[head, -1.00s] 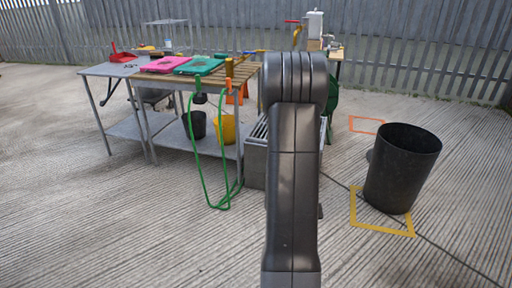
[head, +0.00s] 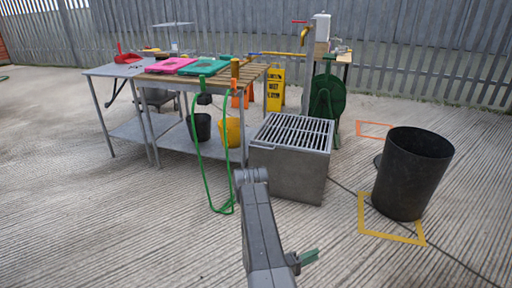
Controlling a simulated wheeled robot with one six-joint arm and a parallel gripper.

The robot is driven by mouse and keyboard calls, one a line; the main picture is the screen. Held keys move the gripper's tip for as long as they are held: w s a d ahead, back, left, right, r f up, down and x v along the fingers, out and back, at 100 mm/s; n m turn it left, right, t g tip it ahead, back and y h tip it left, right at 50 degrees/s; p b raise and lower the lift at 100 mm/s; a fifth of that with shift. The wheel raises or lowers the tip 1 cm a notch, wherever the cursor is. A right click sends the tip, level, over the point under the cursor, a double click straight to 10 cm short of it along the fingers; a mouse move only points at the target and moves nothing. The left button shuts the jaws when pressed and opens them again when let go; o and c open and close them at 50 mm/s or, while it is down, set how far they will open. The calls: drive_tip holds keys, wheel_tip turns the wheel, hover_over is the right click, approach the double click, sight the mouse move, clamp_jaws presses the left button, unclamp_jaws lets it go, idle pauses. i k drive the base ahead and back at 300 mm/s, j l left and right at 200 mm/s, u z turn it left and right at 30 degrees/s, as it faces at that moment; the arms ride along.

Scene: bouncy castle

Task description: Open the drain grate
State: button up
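The drain grate (head: 294,130) is a grey barred panel lying flat on top of a grey box-shaped drain housing (head: 290,172). The grate looks closed, and the dark gaps between its bars show. My arm (head: 262,232) rises from the bottom of the head view, in front of and a little left of the housing. My gripper is not clearly visible, and I cannot make out its fingertips.
A work table (head: 162,81) with pink and green boards stands left of the housing. A green hose (head: 205,180) hangs at its front. A black bin (head: 412,172) stands to the right by a yellow floor marking (head: 390,233). The near concrete floor is open.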

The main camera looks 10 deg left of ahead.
sight(252, 140)
drive_tip(key=i+j+u, duration=0.15)
drive_tip(key=i+u, duration=0.15)
drive_tip(key=i, duration=0.4)
drive_tip(key=i+u, duration=0.35)
drive_tip(key=i, duration=0.3)
drive_tip(key=i+l+u, duration=0.3)
drive_tip(key=i, duration=0.35)
